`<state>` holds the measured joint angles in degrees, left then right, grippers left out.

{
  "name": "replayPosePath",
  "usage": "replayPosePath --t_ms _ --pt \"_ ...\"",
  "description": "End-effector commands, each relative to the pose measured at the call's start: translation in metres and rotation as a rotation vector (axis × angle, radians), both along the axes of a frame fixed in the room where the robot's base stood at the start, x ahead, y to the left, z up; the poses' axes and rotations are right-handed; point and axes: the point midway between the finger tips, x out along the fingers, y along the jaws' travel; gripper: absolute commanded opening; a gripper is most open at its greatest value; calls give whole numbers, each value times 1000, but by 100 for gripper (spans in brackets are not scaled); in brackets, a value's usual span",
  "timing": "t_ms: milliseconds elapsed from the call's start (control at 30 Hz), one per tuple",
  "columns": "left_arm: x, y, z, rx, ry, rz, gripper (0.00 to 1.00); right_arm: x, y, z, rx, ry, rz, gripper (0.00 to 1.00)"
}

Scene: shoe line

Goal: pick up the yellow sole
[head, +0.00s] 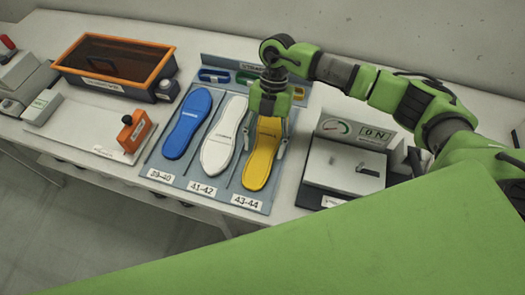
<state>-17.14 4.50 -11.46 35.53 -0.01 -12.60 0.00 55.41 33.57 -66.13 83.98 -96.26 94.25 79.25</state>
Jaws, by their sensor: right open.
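The yellow sole (258,170) lies on the right side of a blue-grey board (225,196), above the label 43-44. My right gripper (266,153) is open and points down over the sole, with one finger on each side of it. Whether the fingers touch the sole I cannot tell. The gripper body hides the sole's far end. My left gripper is not in view.
A blue sole (187,122) and a white sole (219,145) lie to the left on the same board. A grey machine with a dial (343,165) stands close on the right. An orange-rimmed box (113,78) and an orange-handled tool (131,135) are farther left.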

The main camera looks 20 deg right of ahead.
Motion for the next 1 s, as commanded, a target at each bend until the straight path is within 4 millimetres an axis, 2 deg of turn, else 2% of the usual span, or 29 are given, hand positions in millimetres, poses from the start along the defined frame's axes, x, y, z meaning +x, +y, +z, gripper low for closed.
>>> replayPosePath --t_ms 133,367,500,833,1000 --pt "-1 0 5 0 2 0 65 -4 3 -12 1 -1 0 55" --pt "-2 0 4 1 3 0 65 -4 3 -14 1 -2 -1 55" --pt "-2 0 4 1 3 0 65 -4 3 -14 1 -2 -1 18" --pt "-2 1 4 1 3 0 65 -3 4 -12 1 -3 0 18" --pt "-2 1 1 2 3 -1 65 -3 4 -2 2 -5 -1 18"
